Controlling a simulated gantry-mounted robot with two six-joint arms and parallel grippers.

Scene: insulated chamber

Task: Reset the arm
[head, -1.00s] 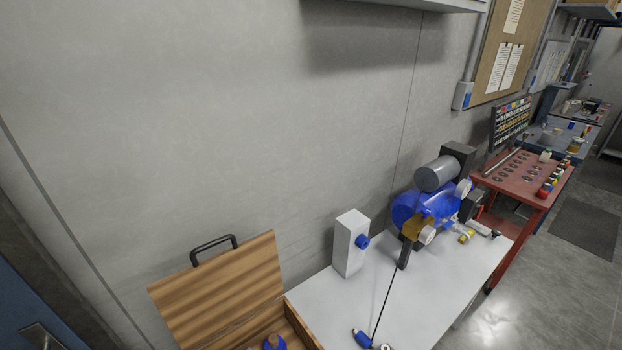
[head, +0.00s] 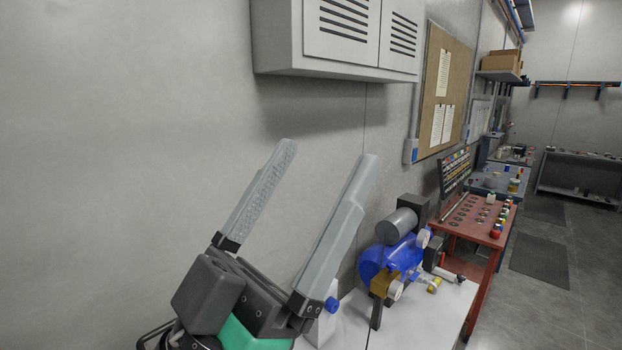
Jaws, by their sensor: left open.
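My left gripper (head: 322,158) fills the lower middle of the head view, close to the camera. Its two long grey fingers point up and stand wide apart, with nothing between them. It partly hides a white box with a blue knob (head: 332,305) on the white table behind it. My right gripper is not in view.
A blue compressor (head: 391,258) stands on the white table (head: 430,318), right of my left gripper. A red workbench (head: 482,222) with small parts stands beyond. A grey wall cabinet (head: 340,35) hangs above. Open floor (head: 545,310) lies at the right.

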